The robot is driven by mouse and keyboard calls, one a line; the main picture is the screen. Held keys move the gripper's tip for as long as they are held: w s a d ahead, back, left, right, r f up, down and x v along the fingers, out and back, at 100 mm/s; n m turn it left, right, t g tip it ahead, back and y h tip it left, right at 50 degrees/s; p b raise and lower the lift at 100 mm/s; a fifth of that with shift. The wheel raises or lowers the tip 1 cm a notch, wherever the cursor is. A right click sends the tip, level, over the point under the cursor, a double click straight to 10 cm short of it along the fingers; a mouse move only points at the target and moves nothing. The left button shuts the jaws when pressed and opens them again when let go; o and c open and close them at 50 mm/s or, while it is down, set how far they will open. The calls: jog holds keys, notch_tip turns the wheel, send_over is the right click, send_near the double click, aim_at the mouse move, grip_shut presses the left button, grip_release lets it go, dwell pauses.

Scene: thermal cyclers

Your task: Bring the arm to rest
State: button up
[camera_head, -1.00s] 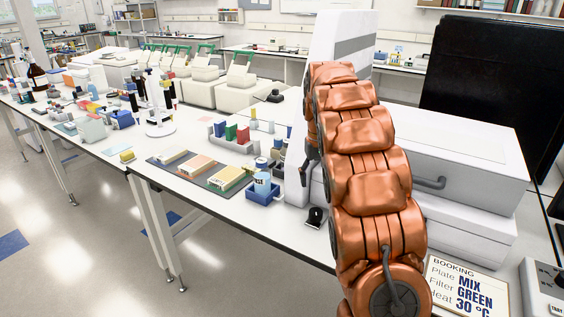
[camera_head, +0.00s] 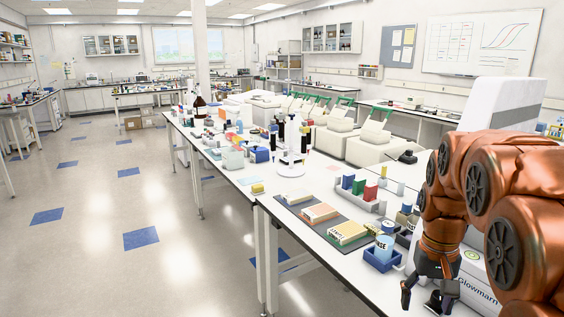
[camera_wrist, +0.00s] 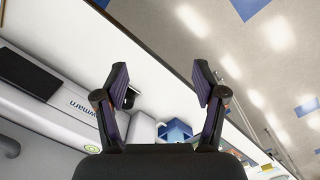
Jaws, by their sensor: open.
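My copper-coloured arm comes in from the right of the head view and bends down to my gripper (camera_head: 430,293). The gripper hangs at the front edge of the bench (camera_head: 330,268), beside a white machine marked "Glowmarn" (camera_head: 487,272). Its two dark fingers are apart. In the wrist view my gripper (camera_wrist: 160,92) is open, with nothing between the fingers. The bench edge and the floor show beyond the fingertips there. The machine's label side shows at the left of the wrist view (camera_wrist: 60,95).
A blue holder (camera_head: 382,261) with a cup stands left of the gripper. A dark mat (camera_head: 318,231) with several boxes lies farther along. A microscope-like stand (camera_head: 291,165) and a row of white cyclers (camera_head: 372,142) stand beyond. The floor (camera_head: 100,240) at left is clear.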

jog(key=s+a+f+n, duration=0.1)
jog(key=s+a+f, duration=0.2)
jog(key=s, duration=0.8)
jog(key=s+a+f+n+g, duration=0.1)
jog(key=s+a+f, duration=0.2)
jog(key=s+a, duration=0.4)
jog(key=s, duration=0.5)
jog(key=shift+s+n, duration=0.3)
jog(key=shift+n, duration=0.1)
jog(key=shift+a+f, duration=0.1)
jog(key=shift+c, duration=0.4)
